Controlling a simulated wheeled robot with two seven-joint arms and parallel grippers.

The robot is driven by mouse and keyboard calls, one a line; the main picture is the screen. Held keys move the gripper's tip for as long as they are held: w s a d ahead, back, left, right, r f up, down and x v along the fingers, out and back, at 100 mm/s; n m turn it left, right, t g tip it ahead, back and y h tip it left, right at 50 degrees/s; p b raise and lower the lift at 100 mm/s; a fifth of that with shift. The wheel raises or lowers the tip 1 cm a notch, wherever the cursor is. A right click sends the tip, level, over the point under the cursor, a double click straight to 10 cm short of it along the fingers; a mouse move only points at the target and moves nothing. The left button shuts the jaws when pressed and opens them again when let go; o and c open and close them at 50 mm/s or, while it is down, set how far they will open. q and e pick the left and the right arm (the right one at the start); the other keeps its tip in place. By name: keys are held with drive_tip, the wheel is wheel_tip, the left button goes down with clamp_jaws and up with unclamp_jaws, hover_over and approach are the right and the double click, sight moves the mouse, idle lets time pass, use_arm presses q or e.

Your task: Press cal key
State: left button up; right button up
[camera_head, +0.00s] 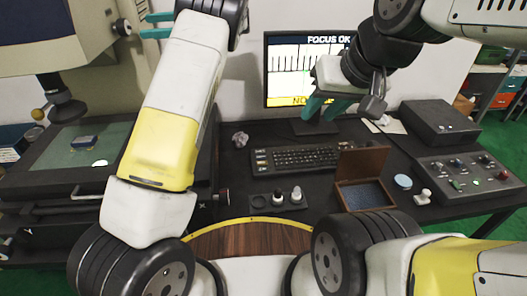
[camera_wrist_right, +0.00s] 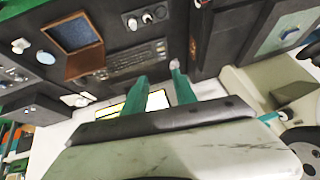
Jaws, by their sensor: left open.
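The black keyboard (camera_head: 305,159) lies on the dark bench, with a column of larger labelled keys (camera_head: 261,158) at its left end; I cannot read which is the cal key. It also shows in the right wrist view (camera_wrist_right: 125,64). My right gripper (camera_head: 321,112) is open and empty, in front of the monitor and above the back of the keyboard, apart from the keys. Its two teal fingers stand apart in the right wrist view (camera_wrist_right: 156,74). My left gripper (camera_head: 156,26) is open at the upper left, by the microscope, far from the keyboard.
The monitor (camera_head: 284,75) reads "FOCUS OK", with a yellow strip below. A wooden box (camera_head: 362,196) stands right of the keyboard, small knobs (camera_head: 278,199) in front, crumpled paper (camera_head: 240,139) at left. A control box (camera_head: 470,174) stands at right.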

idle(0.4)
clamp_jaws()
idle(1.6)
